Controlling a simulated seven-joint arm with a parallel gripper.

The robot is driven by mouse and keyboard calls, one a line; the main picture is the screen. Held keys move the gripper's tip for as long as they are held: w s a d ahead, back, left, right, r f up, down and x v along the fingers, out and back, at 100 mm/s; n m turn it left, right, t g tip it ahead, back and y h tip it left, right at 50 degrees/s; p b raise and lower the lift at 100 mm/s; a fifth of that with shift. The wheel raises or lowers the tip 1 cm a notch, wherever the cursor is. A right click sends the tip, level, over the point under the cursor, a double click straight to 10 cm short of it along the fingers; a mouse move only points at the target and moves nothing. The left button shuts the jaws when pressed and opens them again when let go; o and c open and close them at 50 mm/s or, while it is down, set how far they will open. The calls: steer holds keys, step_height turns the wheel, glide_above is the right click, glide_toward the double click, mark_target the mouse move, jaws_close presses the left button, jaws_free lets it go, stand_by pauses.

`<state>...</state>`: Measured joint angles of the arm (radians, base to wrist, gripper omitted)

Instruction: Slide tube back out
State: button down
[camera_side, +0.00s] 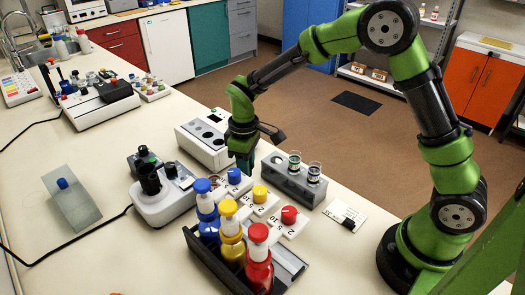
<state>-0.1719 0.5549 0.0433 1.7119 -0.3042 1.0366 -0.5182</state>
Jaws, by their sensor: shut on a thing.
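My gripper (245,165) points down between the white instrument with round wells (205,140) and the grey tube rack (293,183). It is shut on a tube, which the fingers and the wrist hide almost wholly. I cannot tell whether that tube is clear of the instrument or still touches it. Two clear tubes with dark contents stand upright in the rack, one at the middle (295,160) and one at the right (314,172).
Blue, yellow and red bottles (232,230) stand in a dark tray in front. Numbered cards with coloured knobs (262,198) lie behind them. A white mixer-like device (160,195) is to the left. A small white card (346,215) lies right of the rack.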

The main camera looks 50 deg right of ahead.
steer(key=shift+w, duration=0.3)
steer(key=c, duration=0.8)
jaws_free()
steer(key=shift+s, duration=0.1)
steer(key=shift+c, duration=0.2)
steer(key=shift+r, duration=0.1)
step_height(320, 180, up, 17)
